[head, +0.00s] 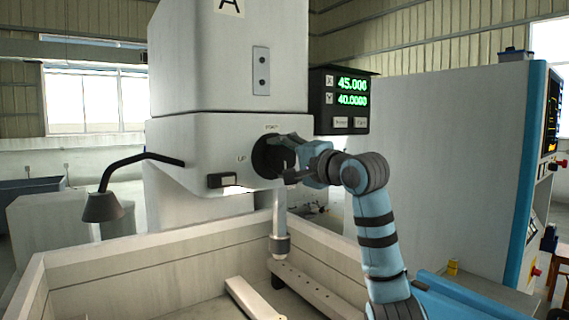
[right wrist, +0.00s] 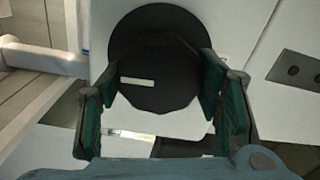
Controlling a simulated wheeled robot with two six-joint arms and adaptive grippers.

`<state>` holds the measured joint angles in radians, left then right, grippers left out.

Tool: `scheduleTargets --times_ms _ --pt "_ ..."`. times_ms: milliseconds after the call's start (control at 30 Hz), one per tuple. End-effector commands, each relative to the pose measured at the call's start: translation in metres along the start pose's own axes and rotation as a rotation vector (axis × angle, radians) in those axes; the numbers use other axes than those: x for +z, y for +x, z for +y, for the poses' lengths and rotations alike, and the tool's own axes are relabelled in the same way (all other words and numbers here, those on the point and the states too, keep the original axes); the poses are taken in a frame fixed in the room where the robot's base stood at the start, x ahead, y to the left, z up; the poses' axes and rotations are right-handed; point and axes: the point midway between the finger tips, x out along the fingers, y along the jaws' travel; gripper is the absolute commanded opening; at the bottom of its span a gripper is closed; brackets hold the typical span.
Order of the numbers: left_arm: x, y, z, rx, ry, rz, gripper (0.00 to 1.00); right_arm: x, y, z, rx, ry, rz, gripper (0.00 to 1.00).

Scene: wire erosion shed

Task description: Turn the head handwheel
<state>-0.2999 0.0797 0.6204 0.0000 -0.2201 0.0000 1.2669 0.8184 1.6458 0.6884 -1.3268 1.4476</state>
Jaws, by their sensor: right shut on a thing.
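The head handwheel (head: 262,158) is a black round knob on the front of the grey machine head, near the small "UP" lettering. My right gripper (head: 279,154) reaches it from the right and is shut on it, hiding part of it. In the right wrist view the handwheel (right wrist: 152,72) shows a dark disc behind a black hub with a white mark line. The fingers of my right gripper (right wrist: 158,86) stand on either side of the hub. My left gripper is not in view.
A black lamp (head: 103,207) on a bent arm is at the left. Below is an open-topped tank (head: 120,264) with a rail (head: 318,291). A tall cabinet (head: 440,160) stands at the right.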

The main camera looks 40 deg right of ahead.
Motion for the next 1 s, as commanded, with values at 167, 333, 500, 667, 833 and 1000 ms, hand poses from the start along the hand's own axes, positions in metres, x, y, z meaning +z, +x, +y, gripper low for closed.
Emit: scheduleTargets --times_ms 167,333,500,667,833,1000 --pt "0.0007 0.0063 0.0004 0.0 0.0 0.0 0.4 -0.0001 -0.0002 0.0001 -0.005 0.111 0.001 0.31" --pt "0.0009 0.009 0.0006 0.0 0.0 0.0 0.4 0.0002 -0.0001 -0.0001 -0.004 0.182 0.0 0.31" --pt "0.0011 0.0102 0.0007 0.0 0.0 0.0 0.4 0.0001 0.0 -0.0002 -0.003 0.218 0.0 0.31" --pt "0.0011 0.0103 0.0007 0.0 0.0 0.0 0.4 0.0 0.0 -0.0004 -0.003 0.227 0.0 0.31" --pt "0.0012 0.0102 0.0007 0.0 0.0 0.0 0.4 -0.0001 0.0 -0.0005 -0.002 0.227 0.0 0.31" --pt "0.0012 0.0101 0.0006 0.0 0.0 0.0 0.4 -0.0001 0.0 -0.0005 -0.003 0.226 0.0 0.68"
